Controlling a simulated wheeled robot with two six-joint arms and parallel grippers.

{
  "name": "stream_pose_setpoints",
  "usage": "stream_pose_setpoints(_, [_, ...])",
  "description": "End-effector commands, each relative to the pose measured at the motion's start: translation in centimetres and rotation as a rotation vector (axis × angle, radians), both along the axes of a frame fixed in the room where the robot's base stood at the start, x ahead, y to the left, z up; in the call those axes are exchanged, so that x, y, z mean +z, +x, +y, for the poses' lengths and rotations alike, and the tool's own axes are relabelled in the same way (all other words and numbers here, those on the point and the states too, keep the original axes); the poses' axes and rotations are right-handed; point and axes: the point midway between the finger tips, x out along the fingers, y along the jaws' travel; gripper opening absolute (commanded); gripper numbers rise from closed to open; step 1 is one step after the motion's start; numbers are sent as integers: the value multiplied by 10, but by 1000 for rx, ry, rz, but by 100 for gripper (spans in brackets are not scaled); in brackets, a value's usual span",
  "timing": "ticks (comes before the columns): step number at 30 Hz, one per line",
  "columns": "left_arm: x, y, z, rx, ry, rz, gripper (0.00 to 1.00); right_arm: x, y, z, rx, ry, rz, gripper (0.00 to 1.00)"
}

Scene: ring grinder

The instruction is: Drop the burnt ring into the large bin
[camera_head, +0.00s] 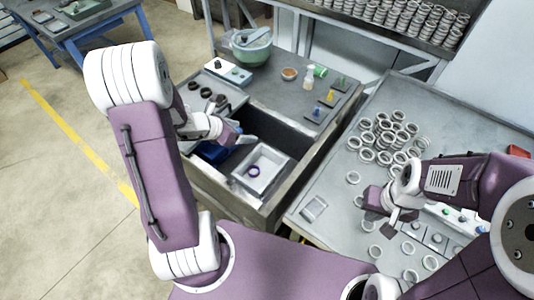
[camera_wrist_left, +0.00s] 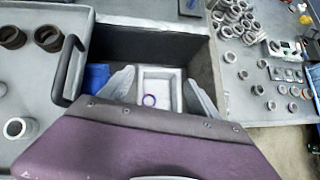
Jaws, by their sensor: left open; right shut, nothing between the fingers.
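A purple, burnt-looking ring (camera_head: 253,171) lies in a white tray (camera_head: 281,165); it also shows in the left wrist view (camera_wrist_left: 149,100). The tray sits inside a large grey open-topped bin (camera_head: 276,207) sunk into the workbench; its back wall shows in the left wrist view (camera_wrist_left: 150,45). My left gripper (camera_head: 236,136) is open and empty above the bin; its fingers (camera_wrist_left: 160,92) appear on either side of the ring in the wrist view, apart from it. My right gripper (camera_head: 388,220) is shut and empty above the right-hand table.
Several dark rings (camera_head: 206,92) lie on the bench at left. A blue item (camera_wrist_left: 97,76) is in the bin beside the tray. Many grey rings (camera_head: 385,138) cover the right table (camera_head: 330,180). A green mortar (camera_head: 252,50) and bottles stand at the back.

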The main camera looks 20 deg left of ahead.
Motion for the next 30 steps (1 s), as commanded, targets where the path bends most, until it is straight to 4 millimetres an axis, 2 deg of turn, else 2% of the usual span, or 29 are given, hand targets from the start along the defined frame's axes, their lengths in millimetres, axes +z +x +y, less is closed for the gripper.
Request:
stream_pose_setpoints(1, [12, -6, 6, 5, 2, -4, 72, 5, 0, 0, 0, 0, 0, 0])
stream_pose_setpoints(3, [24, -17, 11, 5, 2, -4, 72, 8, 0, 0, 0, 0, 0, 0])
stream_pose_setpoints(9, [45, -37, 21, 2, 0, -2, 72, 14, 0, 0, 0, 0, 0, 0])
stream_pose_setpoints(30, [47, -40, 22, -2, -1, -1, 72, 14, 0, 0, 0, 0, 0, 0])
